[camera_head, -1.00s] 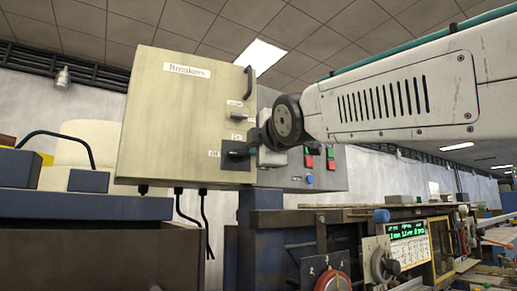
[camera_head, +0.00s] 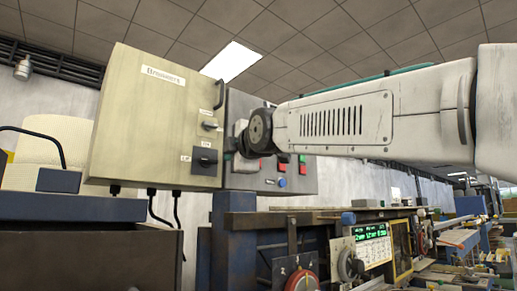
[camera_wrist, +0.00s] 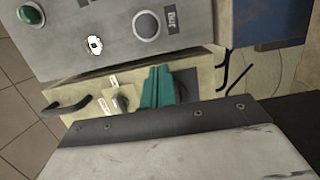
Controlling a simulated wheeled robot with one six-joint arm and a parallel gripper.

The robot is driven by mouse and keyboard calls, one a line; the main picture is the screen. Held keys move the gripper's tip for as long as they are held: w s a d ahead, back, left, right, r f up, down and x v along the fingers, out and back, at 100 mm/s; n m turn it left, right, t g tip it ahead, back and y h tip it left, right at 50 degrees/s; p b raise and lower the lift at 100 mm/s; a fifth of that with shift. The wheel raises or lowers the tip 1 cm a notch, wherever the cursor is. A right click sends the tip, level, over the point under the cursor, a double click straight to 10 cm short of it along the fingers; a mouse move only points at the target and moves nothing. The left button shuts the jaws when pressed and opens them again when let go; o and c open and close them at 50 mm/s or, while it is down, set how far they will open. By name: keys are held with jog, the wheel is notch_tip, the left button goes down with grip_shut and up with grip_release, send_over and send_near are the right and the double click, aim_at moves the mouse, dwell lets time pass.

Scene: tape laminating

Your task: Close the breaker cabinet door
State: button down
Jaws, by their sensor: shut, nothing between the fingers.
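The beige breaker cabinet door (camera_head: 150,125), labelled "Breakers", fills the left of the head view. It has a black handle (camera_head: 219,94) at its upper right edge, a small knob (camera_head: 209,125) and a dark rotary switch (camera_head: 205,161). Its hinge side and any gap behind it are hidden, so I cannot tell how far it stands open. My gripper is shut and empty; its teal fingers (camera_wrist: 157,88) show in the wrist view, beside the knob (camera_wrist: 121,103) and in front of the rotary switch. Contact with the door is unclear. In the head view my wrist mostly hides the fingers, by the door's right edge.
A grey control panel (camera_head: 270,180) with red, green and blue buttons stands right of the door, behind my wrist; it also fills the wrist view's top (camera_wrist: 110,30). A workbench with dials and a green display (camera_head: 370,233) lies lower right. Black cables (camera_head: 176,208) hang below the cabinet.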

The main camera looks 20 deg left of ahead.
jog(key=w+d+v, duration=0.1)
jog(key=v, duration=1)
jog(key=shift+w+d, duration=0.2)
jog(key=shift+d, duration=0.3)
